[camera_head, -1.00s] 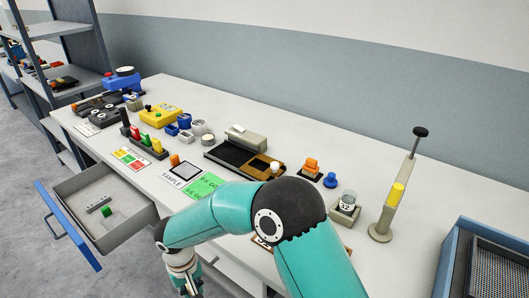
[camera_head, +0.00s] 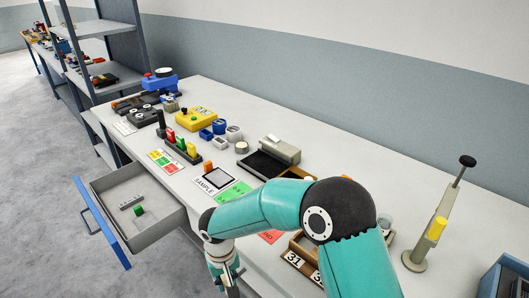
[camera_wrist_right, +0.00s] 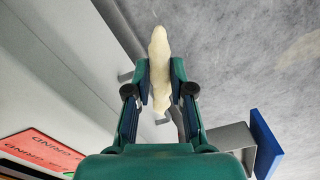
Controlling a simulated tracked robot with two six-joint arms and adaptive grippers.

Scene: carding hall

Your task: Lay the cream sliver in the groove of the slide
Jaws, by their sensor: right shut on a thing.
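My right gripper (camera_head: 230,284) hangs low in front of the table, near the open drawer, in the head view. In the right wrist view, my right gripper (camera_wrist_right: 159,76) is shut on the cream sliver (camera_wrist_right: 158,48), a pale, slim, slightly uneven roll that sticks out past the fingertips over the grey floor. The sliver is too small to make out in the head view. A dark bed with a beige block (camera_head: 279,150) stands mid-table, partly behind my right arm; I cannot tell whether it is the slide, and no groove shows clearly. My left gripper is out of view.
The open drawer (camera_head: 152,230) with a blue front juts out at the left and holds a grey bar and a green block. A SAMPLE card (camera_head: 214,181), a yellow box (camera_head: 196,118) and a leaning post (camera_head: 440,215) stand on the table. My arm covers the table's middle front.

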